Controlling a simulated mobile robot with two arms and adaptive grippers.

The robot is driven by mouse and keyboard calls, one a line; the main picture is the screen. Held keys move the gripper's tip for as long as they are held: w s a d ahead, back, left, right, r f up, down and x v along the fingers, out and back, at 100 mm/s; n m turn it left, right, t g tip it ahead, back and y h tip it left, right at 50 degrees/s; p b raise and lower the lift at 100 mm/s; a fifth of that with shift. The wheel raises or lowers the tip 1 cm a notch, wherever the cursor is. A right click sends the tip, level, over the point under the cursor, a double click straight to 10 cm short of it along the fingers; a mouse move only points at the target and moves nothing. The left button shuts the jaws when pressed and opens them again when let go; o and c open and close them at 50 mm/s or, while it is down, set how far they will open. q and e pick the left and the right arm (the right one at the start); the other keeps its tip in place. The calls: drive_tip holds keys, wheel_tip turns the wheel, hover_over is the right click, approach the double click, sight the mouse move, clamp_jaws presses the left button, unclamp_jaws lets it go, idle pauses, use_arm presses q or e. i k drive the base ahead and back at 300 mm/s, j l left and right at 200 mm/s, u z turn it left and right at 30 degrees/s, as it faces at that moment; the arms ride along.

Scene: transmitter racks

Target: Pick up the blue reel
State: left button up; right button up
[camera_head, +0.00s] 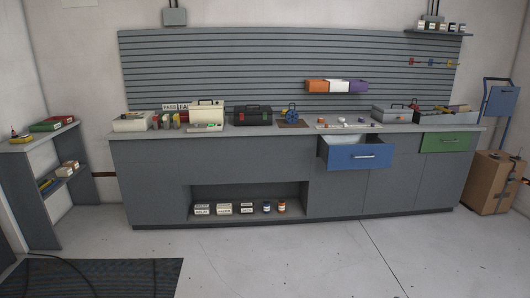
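A small blue reel (291,114) stands upright on a brown board or mat (294,124) on top of the long grey workbench (150,170). It is to the right of a dark toolbox (252,115) with coloured patches on its front. The reel is far off and small, so fine detail is hard to tell. Neither of my grippers shows in this view.
A blue-fronted drawer (359,157) sticks out of the bench to the right of the reel. A cardboard box (493,182) stands at the far right. A shelf unit (44,200) stands at the left, near a dark floor mat (95,279). The floor before the bench is clear.

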sight(292, 116)
drive_tip(key=i+l, duration=0.1)
drive_tip(key=i, duration=0.45)
drive_tip(key=i+u, duration=0.15)
drive_tip(key=i, duration=0.4)
drive_tip(key=i+l, duration=0.2)
drive_tip(key=i, duration=0.3)
drive_tip(key=i+l+u, duration=0.15)
drive_tip(key=i, duration=0.4)
